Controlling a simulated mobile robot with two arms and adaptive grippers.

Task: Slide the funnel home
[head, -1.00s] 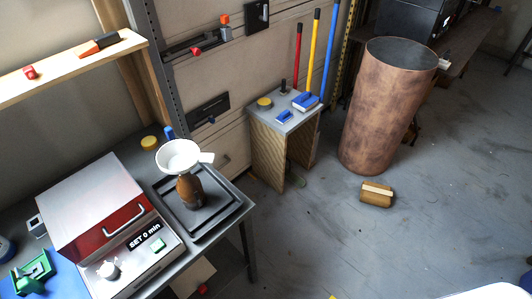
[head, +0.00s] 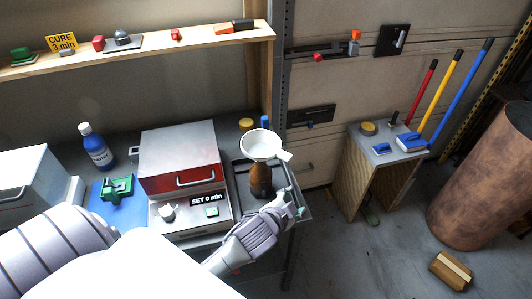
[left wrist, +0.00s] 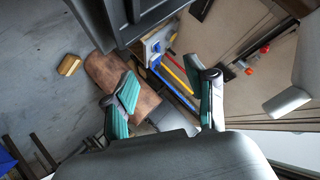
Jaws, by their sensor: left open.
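The white funnel (head: 262,145) sits over the neck of the brown bottle (head: 261,181), its tab pointing right. How deep its stem goes into the neck is hidden. The bottle stands on a dark tray (head: 297,188) at the bench's right end. My left gripper (head: 290,203) is in front and right of the bottle, lower than the funnel. In the left wrist view its two fingers (left wrist: 168,95) are spread with nothing between them. The funnel's white tab (left wrist: 287,103) shows there at the right, outside the fingers. My right gripper is not in view.
The red-fronted curing box (head: 180,160) stands left of the bottle. A yellow-topped jar (head: 246,125) and a blue item (head: 265,122) are behind the funnel. A shelf (head: 150,52) runs above.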

